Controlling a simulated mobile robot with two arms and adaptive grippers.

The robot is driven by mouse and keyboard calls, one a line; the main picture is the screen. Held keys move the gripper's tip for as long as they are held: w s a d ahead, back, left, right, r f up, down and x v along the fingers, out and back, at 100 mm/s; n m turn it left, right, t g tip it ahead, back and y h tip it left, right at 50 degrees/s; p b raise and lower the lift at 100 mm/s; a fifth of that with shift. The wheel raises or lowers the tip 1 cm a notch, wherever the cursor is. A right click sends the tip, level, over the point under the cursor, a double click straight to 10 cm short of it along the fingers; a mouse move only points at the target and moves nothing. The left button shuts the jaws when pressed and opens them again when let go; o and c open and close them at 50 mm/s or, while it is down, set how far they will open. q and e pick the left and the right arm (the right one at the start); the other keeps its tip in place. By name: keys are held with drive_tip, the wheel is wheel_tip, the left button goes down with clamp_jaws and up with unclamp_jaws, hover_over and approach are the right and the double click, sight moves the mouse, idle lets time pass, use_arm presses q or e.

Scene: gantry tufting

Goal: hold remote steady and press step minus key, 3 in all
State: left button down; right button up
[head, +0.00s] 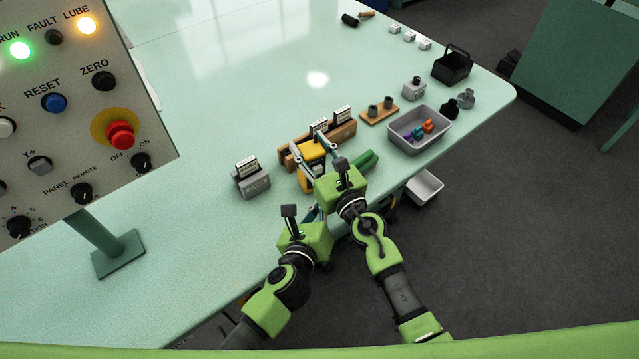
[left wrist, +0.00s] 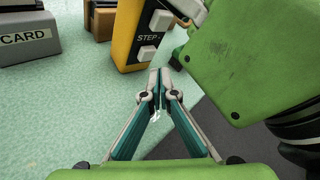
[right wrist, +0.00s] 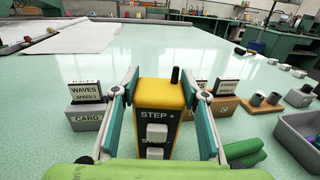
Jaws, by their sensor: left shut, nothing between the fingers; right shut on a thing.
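The yellow remote (right wrist: 175,93) with a black face stands upright between the fingers of my right gripper (right wrist: 160,85), which is shut on its sides. It also shows in the left wrist view (left wrist: 122,45). The light step plus key (right wrist: 157,132) is above the step minus key (left wrist: 147,52). My left gripper (left wrist: 157,75) is shut and empty, its fingertips just below the step minus key in the left wrist view. I cannot tell whether they touch the remote. In the head view, the right gripper (head: 311,150) partly hides the remote.
A grey card holder (head: 254,185) stands left of the remote; a wooden holder (head: 335,133) with cards is behind it. A grey bin (head: 420,145) with coloured pieces is to the right, near the table edge. A control panel (head: 75,140) stands at far left. The table's middle is clear.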

use_arm(q)
drive_tip(key=shift+s+d, duration=0.3)
drive_tip(key=shift+s, duration=0.3)
drive_tip(key=shift+s+d, duration=0.3)
drive_tip(key=shift+s, duration=0.25)
idle(2.4)
drive_tip(key=s+d, duration=0.1)
drive_tip(key=s, duration=0.1)
drive_tip(key=s+d, duration=0.1)
drive_tip(key=shift+s+d+f, duration=0.25)
drive_tip(key=shift+d+f, duration=0.05)
drive_tip(key=shift+d, duration=0.05)
drive_tip(key=shift+s+d, duration=0.15)
drive_tip(key=shift+s, duration=0.3)
drive_tip(key=w+a, duration=0.1)
drive_tip(key=w, duration=0.1)
drive_tip(key=w+a, duration=0.1)
drive_tip(key=w, duration=0.2)
drive_tip(key=w+a, duration=0.1)
drive_tip(key=w, duration=0.1)
drive_tip(key=shift+w+a+r, duration=0.15)
drive_tip(key=shift+w+a, duration=0.15)
drive_tip(key=shift+w, duration=0.1)
drive_tip(key=shift+w+a, duration=0.1)
drive_tip(key=shift+w, duration=0.15)
idle(0.9)
